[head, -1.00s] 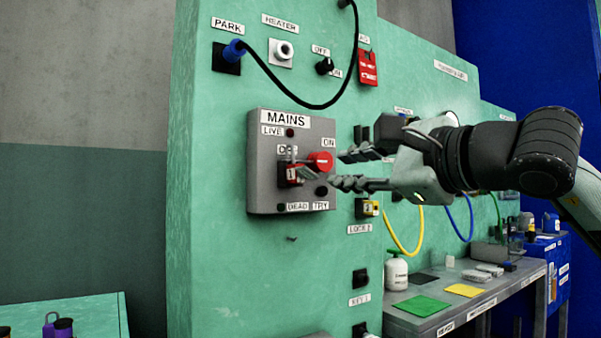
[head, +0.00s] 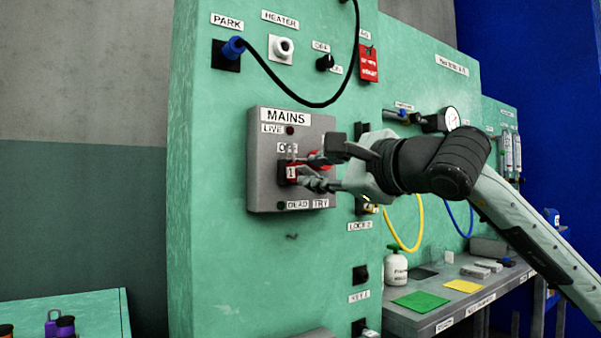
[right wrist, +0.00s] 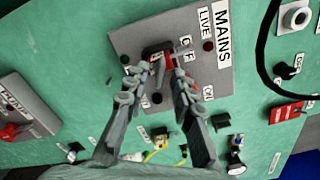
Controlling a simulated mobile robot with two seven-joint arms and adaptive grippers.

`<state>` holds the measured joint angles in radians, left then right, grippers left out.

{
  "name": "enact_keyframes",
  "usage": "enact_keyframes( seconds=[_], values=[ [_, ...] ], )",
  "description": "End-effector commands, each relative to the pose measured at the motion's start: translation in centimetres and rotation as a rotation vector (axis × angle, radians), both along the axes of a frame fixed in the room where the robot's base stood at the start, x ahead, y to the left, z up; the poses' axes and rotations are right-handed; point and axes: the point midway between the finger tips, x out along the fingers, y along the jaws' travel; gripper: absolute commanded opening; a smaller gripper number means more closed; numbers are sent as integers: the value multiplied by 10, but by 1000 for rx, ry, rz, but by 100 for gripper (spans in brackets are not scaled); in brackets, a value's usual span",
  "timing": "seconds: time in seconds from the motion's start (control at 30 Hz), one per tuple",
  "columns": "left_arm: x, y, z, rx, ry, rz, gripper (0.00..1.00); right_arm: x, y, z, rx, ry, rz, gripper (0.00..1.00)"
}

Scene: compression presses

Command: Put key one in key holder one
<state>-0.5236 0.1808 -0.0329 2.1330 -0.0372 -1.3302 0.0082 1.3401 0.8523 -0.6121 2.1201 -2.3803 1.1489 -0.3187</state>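A red piece marked 1 (head: 291,172), which I take to be key one, sits in a dark block on the grey MAINS box (head: 262,190). In the right wrist view its red part (right wrist: 167,57) shows partly, with a grey piece below it. My right gripper (head: 306,171) is at the box just right of the red piece. The right wrist view shows its two fingers (right wrist: 156,84) apart, on either side of the grey piece; contact cannot be told. A black holder (head: 360,274), with a label that seems to read KEY 1, is lower right on the green panel. My left gripper is not in view.
The red MAINS knob is mostly hidden behind my right gripper. A yellow lock (head: 368,208) is above the LOCK 2 label. A black cable (head: 285,90) loops above the box. A bench (head: 410,318) with a white bottle (head: 396,268) is at lower right.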

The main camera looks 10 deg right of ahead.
Motion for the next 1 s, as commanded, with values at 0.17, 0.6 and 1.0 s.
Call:
enact_keyframes(
  seconds=[0.17, 0.6, 1.0],
  values=[
    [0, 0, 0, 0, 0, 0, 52, 0, 0, 0, 0, 0, 0, 1],
    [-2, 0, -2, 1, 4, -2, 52, -2, -1, 0, 1, -1, 0, 0],
    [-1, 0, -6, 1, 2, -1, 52, -11, -4, 0, 1, 0, -1, 0]
  ],
)
